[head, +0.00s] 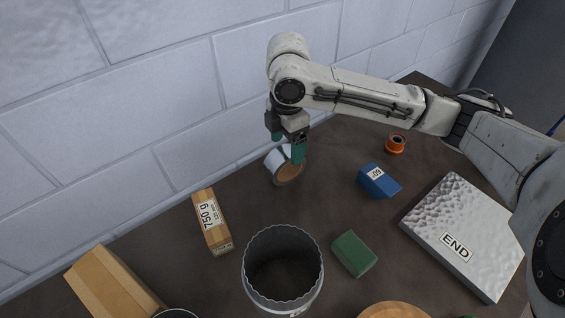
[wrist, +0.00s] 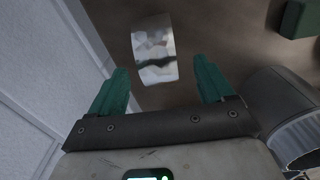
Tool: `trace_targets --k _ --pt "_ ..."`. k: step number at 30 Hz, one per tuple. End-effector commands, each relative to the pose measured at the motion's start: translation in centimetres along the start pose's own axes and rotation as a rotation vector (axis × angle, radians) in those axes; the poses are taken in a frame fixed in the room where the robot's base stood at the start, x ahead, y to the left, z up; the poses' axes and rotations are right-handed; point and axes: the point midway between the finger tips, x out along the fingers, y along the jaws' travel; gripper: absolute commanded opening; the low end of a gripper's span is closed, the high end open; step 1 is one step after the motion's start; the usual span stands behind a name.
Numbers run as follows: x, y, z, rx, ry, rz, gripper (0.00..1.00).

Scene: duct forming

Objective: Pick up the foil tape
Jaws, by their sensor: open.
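The foil tape (head: 283,168), a silver roll with a brown side, rests on the dark bench close to the wall in the head view. In the wrist view the tape (wrist: 155,50) shows as a shiny silver band just beyond the fingertips, roughly between their lines. My gripper (head: 288,147) has teal fingers and hangs right above the roll, one finger partly covering it. In the wrist view my gripper (wrist: 161,68) is open, with nothing between the fingers. I cannot tell whether a finger touches the tape.
The block wall (head: 160,110) is close behind the tape.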

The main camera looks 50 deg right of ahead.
Motion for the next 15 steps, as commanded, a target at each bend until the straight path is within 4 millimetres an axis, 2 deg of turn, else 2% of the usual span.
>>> trace_targets --k 5,15 --pt "1.1 0.1 0.1 0.001 -0.001 0.000 0.81" --pt "5.4 0.5 0.3 0.001 0.000 0.000 0.81"
